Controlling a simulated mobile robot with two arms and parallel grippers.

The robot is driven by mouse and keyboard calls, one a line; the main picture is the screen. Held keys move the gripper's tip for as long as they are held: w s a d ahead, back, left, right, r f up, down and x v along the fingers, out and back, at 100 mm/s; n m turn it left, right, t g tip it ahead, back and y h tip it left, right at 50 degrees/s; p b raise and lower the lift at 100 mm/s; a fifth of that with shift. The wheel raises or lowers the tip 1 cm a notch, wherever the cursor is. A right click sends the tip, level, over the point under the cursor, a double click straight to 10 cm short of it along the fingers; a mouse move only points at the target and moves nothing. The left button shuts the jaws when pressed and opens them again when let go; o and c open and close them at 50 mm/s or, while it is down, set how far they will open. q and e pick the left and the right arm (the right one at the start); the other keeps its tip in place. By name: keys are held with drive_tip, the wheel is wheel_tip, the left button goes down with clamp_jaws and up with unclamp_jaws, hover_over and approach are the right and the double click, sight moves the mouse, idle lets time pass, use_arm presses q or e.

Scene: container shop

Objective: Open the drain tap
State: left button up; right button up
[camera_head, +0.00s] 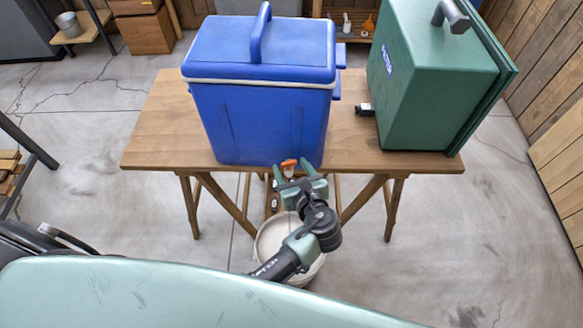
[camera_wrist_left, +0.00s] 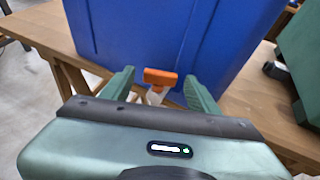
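The drain tap (camera_head: 289,163) has an orange handle and sits low on the front of the blue cooler (camera_head: 258,112). In the left wrist view the orange tap (camera_wrist_left: 160,77) shows between the fingers, with a pale spout below it. My left gripper (camera_head: 293,172) is in front of the tap, its two green fingers apart on either side of the handle; it also shows open in the left wrist view (camera_wrist_left: 158,85). I see clear gaps between the handle and both fingers. My right gripper is not in view.
The cooler stands on a wooden table (camera_head: 157,135). A green case (camera_head: 420,85) with a black fitting (camera_head: 365,109) stands at its right. A white bucket (camera_head: 266,245) is on the floor below the tap, partly hidden by my arm. The floor on both sides is open.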

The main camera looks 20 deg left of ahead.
use_arm(q)
drive_tip(key=shift+s+d, duration=0.1)
drive_tip(key=v, duration=0.7)
drive_tip(key=shift+s+r+b, duration=0.2)
drive_tip(key=shift+s+b, duration=0.05)
drive_tip(key=shift+b, duration=0.2)
drive_tip(key=shift+d, duration=0.1)
